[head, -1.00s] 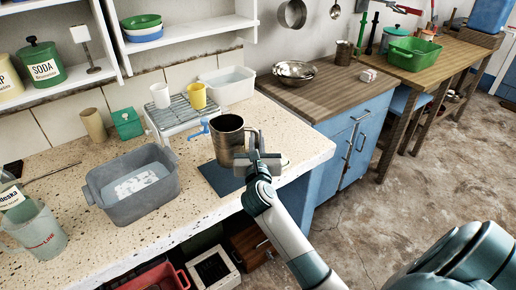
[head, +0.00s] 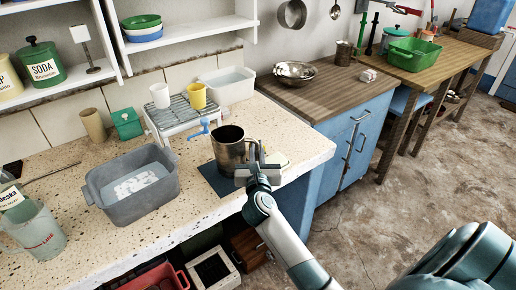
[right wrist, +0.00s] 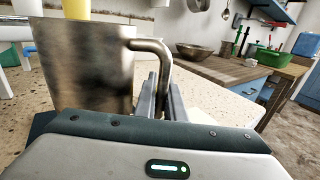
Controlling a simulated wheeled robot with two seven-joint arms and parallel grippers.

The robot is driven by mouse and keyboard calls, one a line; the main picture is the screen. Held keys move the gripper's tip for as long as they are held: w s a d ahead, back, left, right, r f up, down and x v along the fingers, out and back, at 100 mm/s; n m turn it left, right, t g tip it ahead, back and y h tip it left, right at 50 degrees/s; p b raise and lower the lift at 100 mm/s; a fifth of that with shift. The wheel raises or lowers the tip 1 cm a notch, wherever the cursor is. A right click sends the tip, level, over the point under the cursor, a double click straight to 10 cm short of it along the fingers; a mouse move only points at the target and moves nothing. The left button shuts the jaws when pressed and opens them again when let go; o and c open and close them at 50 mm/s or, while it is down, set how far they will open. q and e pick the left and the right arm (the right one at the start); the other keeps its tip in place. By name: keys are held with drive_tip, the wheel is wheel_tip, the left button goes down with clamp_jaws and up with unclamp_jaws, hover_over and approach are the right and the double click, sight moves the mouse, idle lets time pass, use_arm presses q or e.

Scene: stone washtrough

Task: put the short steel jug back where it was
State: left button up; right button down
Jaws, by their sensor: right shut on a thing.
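The short steel jug (head: 228,150) is upright over a dark blue mat (head: 211,182) near the front edge of the speckled stone counter. Its base is close to the mat; I cannot tell whether it touches. My right gripper (head: 254,160) is to the right of the jug, shut on its handle. In the right wrist view the jug (right wrist: 85,75) fills the left side, and its bent handle (right wrist: 160,48) goes down between the fingers (right wrist: 159,98). My left gripper is not in view.
A grey basin (head: 135,200) stands left of the mat on the speckled counter (head: 120,235). Behind the jug are a wire rack (head: 183,112) with two cups and a white tub (head: 228,88). A wooden-topped cabinet (head: 320,95) to the right holds a steel bowl (head: 295,72).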

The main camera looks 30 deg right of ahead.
drive_tip(key=shift+f, duration=0.15)
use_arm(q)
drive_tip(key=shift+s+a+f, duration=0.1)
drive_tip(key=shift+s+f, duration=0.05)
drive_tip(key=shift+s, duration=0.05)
use_arm(e)
drive_tip(key=c, duration=1.8)
unclamp_jaws()
drive_tip(key=shift+c, duration=0.2)
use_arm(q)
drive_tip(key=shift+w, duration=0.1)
use_arm(e)
drive_tip(key=shift+a, duration=0.1)
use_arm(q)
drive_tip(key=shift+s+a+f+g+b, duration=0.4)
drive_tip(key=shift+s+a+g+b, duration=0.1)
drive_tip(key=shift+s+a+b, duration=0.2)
use_arm(e)
drive_tip(key=v, duration=1.2)
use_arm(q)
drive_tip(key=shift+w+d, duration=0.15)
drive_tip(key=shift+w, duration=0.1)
